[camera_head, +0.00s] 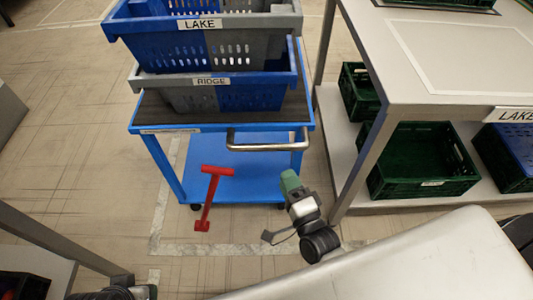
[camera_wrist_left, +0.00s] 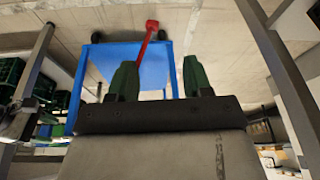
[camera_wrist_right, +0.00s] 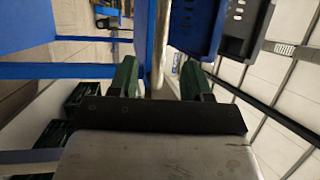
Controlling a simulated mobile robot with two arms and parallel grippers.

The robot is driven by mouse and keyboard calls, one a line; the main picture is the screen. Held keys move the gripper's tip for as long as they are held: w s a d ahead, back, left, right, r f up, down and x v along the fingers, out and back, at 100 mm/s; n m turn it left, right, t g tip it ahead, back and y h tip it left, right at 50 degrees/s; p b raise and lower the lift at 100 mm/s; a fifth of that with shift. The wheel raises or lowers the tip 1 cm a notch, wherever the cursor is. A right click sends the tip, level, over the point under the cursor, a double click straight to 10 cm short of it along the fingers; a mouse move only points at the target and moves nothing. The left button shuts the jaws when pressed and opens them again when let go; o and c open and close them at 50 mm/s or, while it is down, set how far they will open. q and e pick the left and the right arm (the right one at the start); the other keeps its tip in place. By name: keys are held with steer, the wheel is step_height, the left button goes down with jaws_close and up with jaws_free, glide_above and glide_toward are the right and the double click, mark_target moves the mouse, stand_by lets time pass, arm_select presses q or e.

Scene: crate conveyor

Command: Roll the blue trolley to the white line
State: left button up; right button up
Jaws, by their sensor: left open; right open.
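The blue trolley (camera_head: 235,168) stands in the middle of the head view, with a grey bar handle (camera_head: 268,147) on its near side. A red lever (camera_head: 208,195) sticks out low at its near side. A worn pale line (camera_head: 220,249) runs on the floor in front of it. My right gripper (camera_head: 291,182) is open just below and short of the handle; in the right wrist view the bar (camera_wrist_right: 159,45) lines up between its fingers. My left gripper (camera_wrist_left: 158,78) is open and empty, facing the trolley's underside and red lever (camera_wrist_left: 150,30); the head view barely shows it.
Two blue-and-grey crates, LAKE (camera_head: 215,45) above RIDGE (camera_head: 250,92), are stacked on the trolley. A grey table (camera_head: 425,85) with green crates (camera_head: 425,188) on its lower shelf stands close at the right. Another table (camera_head: 40,250) is at lower left. Floor left of the trolley is clear.

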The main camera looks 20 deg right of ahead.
mark_target(270, 146)
arm_select(q)
steer(key=shift+w+d+r+t+h+b, duration=0.15)
steer(key=shift+w+d+t+b, duration=0.1)
steer(key=shift+w+t, duration=0.45)
steer(key=shift+w+d+r+t+h+b, duration=0.1)
steer(key=shift+w+d+r+t+b, duration=0.25)
steer(key=shift+w, duration=0.5)
steer(key=shift+w+d+f+t+h+b, duration=0.1)
steer(key=shift+w+d+t+h, duration=0.1)
steer(key=shift+w+t, duration=0.55)
arm_select(e)
steer(key=shift+x, duration=5.45)
steer(key=shift+r, duration=0.1)
steer(key=shift+c, duration=0.4)
arm_select(q)
steer(key=shift+r, duration=0.1)
arm_select(e)
steer(key=shift+s, duration=0.1)
jaws_close()
